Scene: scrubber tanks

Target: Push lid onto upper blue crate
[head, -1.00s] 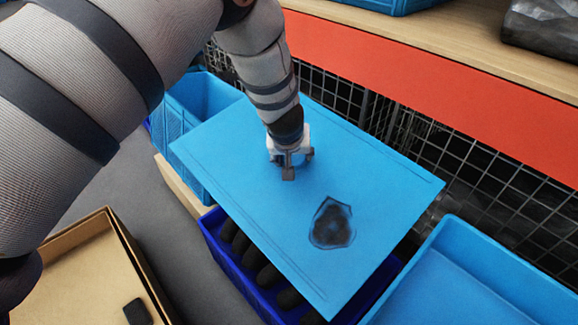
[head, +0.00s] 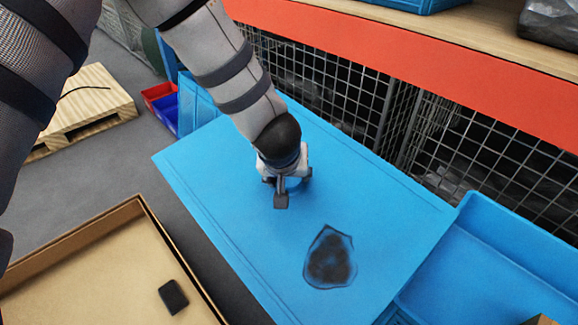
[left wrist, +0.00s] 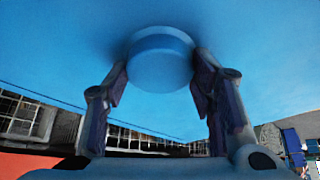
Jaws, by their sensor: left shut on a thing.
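A flat light-blue lid (head: 390,200) with a dark stain fills the middle of the head view. My left gripper (head: 284,190) is at its upper face, shut on the lid's round blue knob, which shows between the fingers in the left wrist view (left wrist: 160,60). A light-blue crate (head: 198,103) shows partly behind the lid's far left corner. Another open light-blue crate (head: 480,265) stands at the right, close to the lid's right edge. I cannot tell which is the upper crate, or whether the lid touches either. What lies under the lid is hidden. My right gripper is not in view.
A cardboard box (head: 95,240) with a small black object (head: 173,297) is at the lower left. A wooden pallet (head: 85,110) and small red and blue bins (head: 160,102) stand beyond. Wire mesh (head: 340,85) and an orange shelf beam (head: 420,65) run behind the lid.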

